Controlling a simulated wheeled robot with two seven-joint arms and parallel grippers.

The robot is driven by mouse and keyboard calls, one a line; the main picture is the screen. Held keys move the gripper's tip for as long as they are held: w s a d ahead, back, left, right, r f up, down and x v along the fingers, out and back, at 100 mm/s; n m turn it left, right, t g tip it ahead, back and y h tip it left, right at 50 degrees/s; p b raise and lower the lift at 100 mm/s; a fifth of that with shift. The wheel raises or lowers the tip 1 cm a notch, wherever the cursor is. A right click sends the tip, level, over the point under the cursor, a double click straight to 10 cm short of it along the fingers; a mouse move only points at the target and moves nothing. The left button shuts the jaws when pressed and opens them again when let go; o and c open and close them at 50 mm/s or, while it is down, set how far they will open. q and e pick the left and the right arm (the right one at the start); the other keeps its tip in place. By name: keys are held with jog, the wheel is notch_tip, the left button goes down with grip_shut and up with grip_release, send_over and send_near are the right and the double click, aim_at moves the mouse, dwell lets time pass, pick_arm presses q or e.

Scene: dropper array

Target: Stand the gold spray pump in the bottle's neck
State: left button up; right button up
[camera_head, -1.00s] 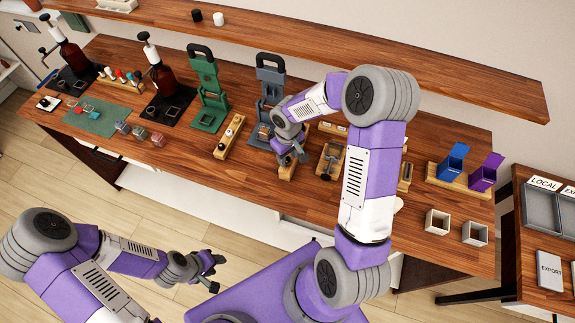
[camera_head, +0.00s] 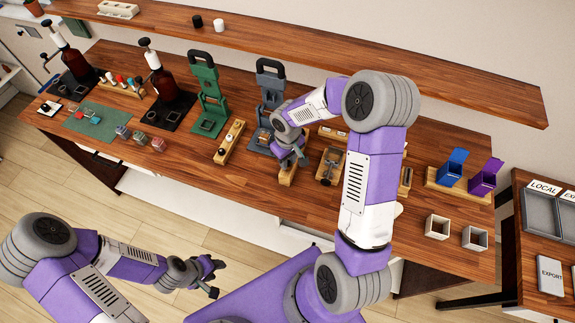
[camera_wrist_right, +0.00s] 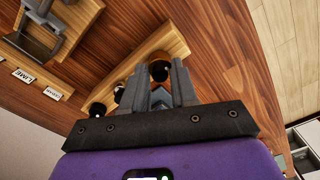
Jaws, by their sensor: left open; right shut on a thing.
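My right gripper (camera_head: 288,160) reaches down over a narrow wooden rack (camera_head: 288,176) in front of the grey press. In the right wrist view its fingers (camera_wrist_right: 160,92) are close together over the rack (camera_wrist_right: 165,45), at a round black top (camera_wrist_right: 158,70). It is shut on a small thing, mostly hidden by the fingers. I cannot make out any gold pump. A small amber-coloured bottle (camera_head: 265,136) seems to sit in the grey press (camera_head: 270,92); its neck is too small to tell. My left gripper (camera_head: 212,275) is open and empty, in front of the table.
A wooden tray with a grey tool (camera_head: 330,167) lies close to the right gripper. Small clear bottles (camera_head: 140,138) stand at the left front. Blue (camera_head: 453,165) and purple (camera_head: 486,177) boxes stand at right.

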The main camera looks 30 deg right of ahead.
jog(key=shift+r+p, duration=2)
jog(key=shift+r, duration=1.15)
